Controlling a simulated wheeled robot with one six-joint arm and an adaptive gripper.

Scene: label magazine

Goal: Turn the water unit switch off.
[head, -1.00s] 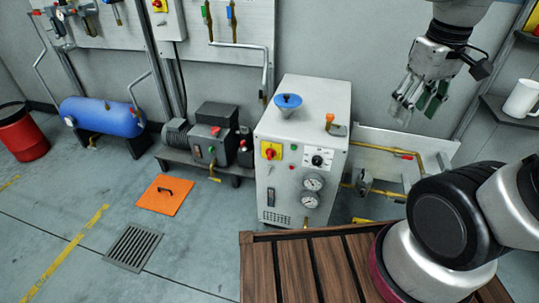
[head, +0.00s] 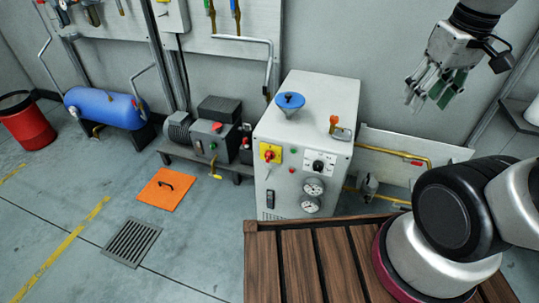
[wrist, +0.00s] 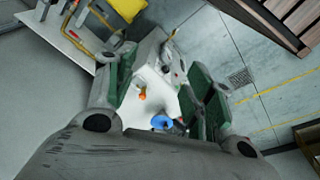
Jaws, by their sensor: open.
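The water unit appears to be the white cabinet (head: 290,135), in the middle of the head view. Its front carries a red and yellow rotary switch (head: 270,154), a black knob on a white plate (head: 319,164) and a dark rocker switch (head: 270,199). I cannot tell the setting of any of them. My gripper (head: 428,95) is open and empty, up and right of the cabinet and apart from it. In the wrist view my open fingers (wrist: 160,85) frame the cabinet top (wrist: 150,102) below; the front switches are too small to tell there.
On the cabinet top are a blue funnel-like part (head: 290,101) and an orange-handled valve (head: 334,123). Two gauges (head: 313,187) sit on its front. A wooden slatted deck (head: 297,262) lies before it. A pump (head: 208,135) stands left; yellow pipes (head: 395,152) run right.

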